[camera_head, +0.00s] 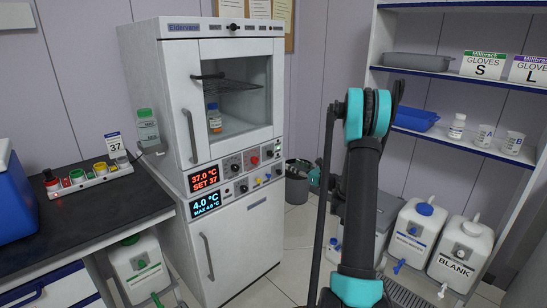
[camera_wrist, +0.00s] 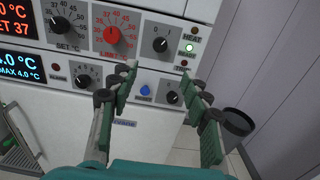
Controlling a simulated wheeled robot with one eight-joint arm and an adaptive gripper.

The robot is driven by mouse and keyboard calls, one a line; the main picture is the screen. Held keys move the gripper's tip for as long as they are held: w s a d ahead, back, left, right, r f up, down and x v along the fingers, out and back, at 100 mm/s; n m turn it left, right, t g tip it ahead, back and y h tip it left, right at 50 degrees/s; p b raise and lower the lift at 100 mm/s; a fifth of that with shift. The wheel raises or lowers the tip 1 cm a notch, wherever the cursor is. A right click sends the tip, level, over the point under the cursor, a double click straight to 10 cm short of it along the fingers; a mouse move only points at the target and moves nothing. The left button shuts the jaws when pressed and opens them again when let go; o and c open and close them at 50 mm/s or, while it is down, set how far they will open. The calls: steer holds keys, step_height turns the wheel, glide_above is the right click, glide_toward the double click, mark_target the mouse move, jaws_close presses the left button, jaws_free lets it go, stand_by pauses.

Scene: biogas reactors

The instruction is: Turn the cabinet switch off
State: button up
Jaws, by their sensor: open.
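The white two-door cabinet (camera_head: 236,245) stands at centre left in the head view. In the wrist view, a black rotary switch marked 0 and 1 (camera_wrist: 160,44) is on its upper control row, right of a red knob (camera_wrist: 113,36). Its exact pointer direction is hard to read. A green lamp (camera_wrist: 190,47) beside it is lit, near the label HEAT. My gripper (camera_wrist: 164,79) is open and empty, its fingers spread in front of the panel, with the tips lower in the picture than the switch. I see no contact with the switch. My arm stands right of the cabinet in the head view.
A lower row holds a blue button (camera_wrist: 145,90) and small black knobs (camera_wrist: 173,97) between and near my fingers. A dark bin (camera_head: 297,183) stands right of the cabinet. A counter (camera_head: 85,210) is at left; shelves and white canisters (camera_head: 462,250) are at right.

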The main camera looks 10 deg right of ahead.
mark_target(272, 154)
steer(key=x, duration=1.4)
steer(key=shift+w+a, duration=0.2)
steer(key=shift+w, duration=0.05)
jaws_close()
